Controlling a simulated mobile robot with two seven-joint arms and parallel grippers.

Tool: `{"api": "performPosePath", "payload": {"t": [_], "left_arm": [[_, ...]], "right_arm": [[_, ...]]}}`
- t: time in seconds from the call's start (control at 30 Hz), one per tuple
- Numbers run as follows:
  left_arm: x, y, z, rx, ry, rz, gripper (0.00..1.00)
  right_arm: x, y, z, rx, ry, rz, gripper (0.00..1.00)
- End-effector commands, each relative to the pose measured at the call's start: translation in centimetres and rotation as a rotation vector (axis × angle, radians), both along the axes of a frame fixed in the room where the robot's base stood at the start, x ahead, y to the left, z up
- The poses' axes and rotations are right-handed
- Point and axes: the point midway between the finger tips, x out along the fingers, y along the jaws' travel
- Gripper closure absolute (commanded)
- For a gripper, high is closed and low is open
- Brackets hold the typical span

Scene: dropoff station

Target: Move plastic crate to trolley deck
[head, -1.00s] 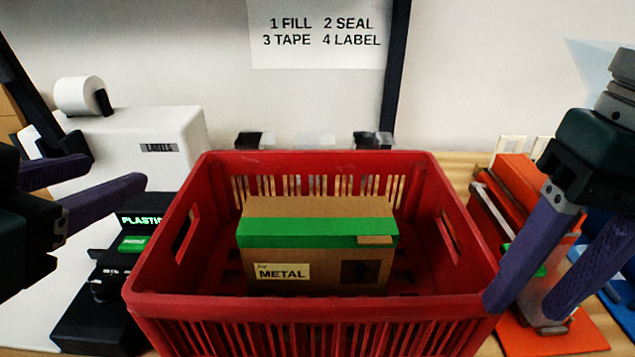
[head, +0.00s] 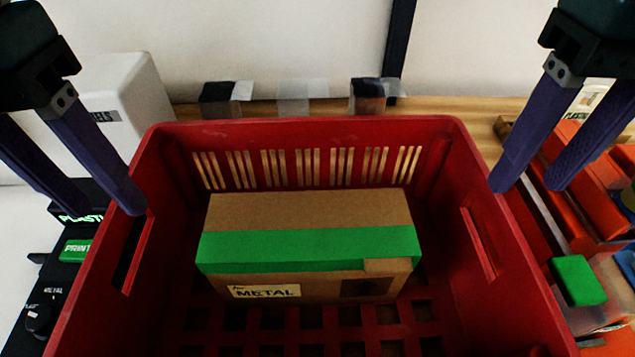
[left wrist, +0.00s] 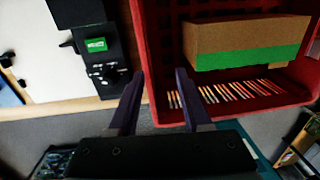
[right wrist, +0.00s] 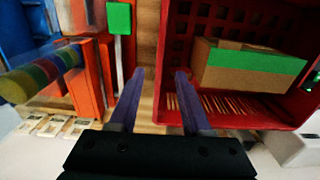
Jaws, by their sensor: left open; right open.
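The red plastic crate (head: 320,128) stands upright on the wooden bench and fills the middle of the head view. Inside it lies a cardboard box (head: 310,210) with green tape and a METAL label. My left gripper (head: 105,210) is open, pointing down at the crate's left side wall near its handle slot. My right gripper (head: 527,187) is open and empty at the right side wall. In the left wrist view the crate wall (left wrist: 158,112) shows between the fingers. In the right wrist view a side wall (right wrist: 168,100) shows between them too. Contact cannot be told. No trolley deck is identifiable.
A white label machine (head: 135,95) and a black panel with a green button (head: 75,250) stand close on the left. Orange bins (head: 590,170) and a green block (head: 578,280) crowd the right.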

Motion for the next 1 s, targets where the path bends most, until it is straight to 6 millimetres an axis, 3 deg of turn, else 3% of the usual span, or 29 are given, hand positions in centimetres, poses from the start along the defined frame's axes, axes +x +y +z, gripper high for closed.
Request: {"api": "performPosePath", "payload": {"t": [0.1,0.47,1.0], "left_arm": [[0.4,1.7,0.2,0.071,-0.006,0.024,0.51],[0.3,1.7,-0.2,0.072,-0.004,0.024,0.51],[0.3,1.7,-8.2,0.07,-0.001,0.024,0.51]], "right_arm": [[0.0,0.0,0.0,0.0,0.002,0.0,0.52],[-0.1,0.0,-0.4,0.0,0.003,0.0,0.52],[-0.1,0.0,-8.4,-0.001,0.003,-0.002,0.52]]}}
